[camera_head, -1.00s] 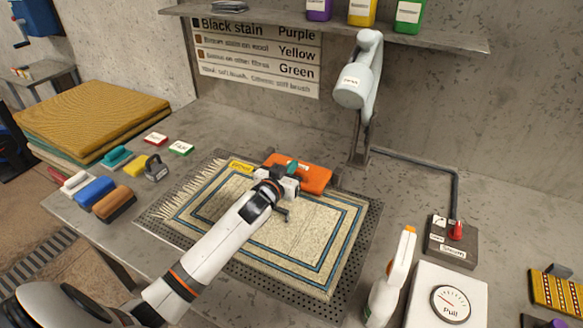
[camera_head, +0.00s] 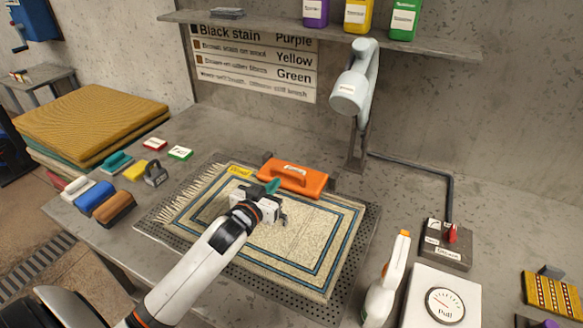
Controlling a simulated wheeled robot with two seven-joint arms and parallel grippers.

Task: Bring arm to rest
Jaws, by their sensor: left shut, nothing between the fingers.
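My left arm comes in from the lower left, and its gripper (camera_head: 279,217) is over the beige rug (camera_head: 305,258) with blue border lines. The gripper is shut and empty. The rug lies on a dark perforated plate (camera_head: 358,255) on the grey bench. An orange block with a handle (camera_head: 296,177) sits at the rug's far edge, just beyond the gripper. A small green piece (camera_head: 272,186) shows beside the wrist; I cannot tell what it belongs to. My right gripper is not in view.
Several brushes, including a blue one (camera_head: 95,197), stand at the left. A white spray bottle (camera_head: 386,283) and a gauge box (camera_head: 440,299) stand at the front right. A grey lamp-like head (camera_head: 352,90) hangs over the back. A shelf (camera_head: 435,43) holds coloured bottles.

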